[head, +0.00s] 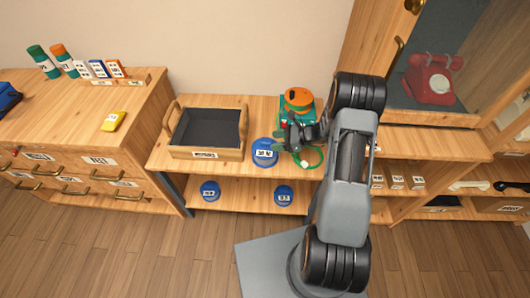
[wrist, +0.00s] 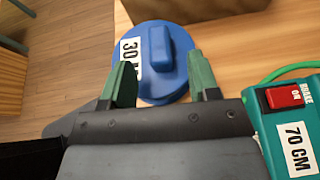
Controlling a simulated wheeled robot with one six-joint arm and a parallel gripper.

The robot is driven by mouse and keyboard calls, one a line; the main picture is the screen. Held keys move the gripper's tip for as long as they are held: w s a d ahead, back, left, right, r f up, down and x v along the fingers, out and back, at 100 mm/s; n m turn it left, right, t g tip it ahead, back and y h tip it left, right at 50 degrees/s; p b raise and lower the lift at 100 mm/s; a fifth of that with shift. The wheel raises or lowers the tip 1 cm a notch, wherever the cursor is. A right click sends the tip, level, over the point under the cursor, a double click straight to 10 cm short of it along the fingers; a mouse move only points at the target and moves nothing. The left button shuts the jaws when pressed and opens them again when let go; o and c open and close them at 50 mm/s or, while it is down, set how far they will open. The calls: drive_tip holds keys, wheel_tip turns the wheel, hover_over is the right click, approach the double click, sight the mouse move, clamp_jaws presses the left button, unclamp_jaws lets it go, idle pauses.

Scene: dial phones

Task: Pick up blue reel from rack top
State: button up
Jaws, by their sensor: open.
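The blue reel (head: 264,153) sits on the rack top (head: 236,173), right of a dark-lined wooden tray. In the wrist view the blue reel (wrist: 180,72) is a round blue disc with a raised blue knob and a white label reading 30. My gripper (wrist: 160,78) is open and empty. In the wrist view its two green fingers appear on either side of the reel's near part, with the knob between and beyond them. I cannot tell whether they touch it. In the head view my gripper (head: 291,143) is just right of the reel, its fingertips hard to make out.
The wooden tray (head: 235,153) is left. Two more blue reels (head: 210,190) (head: 284,195) are on the lower shelf.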

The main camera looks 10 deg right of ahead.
drive_tip(key=shift+w+a+f, duration=0.25)
drive_tip(key=shift+a, duration=0.3)
clamp_jaws()
idle(0.5)
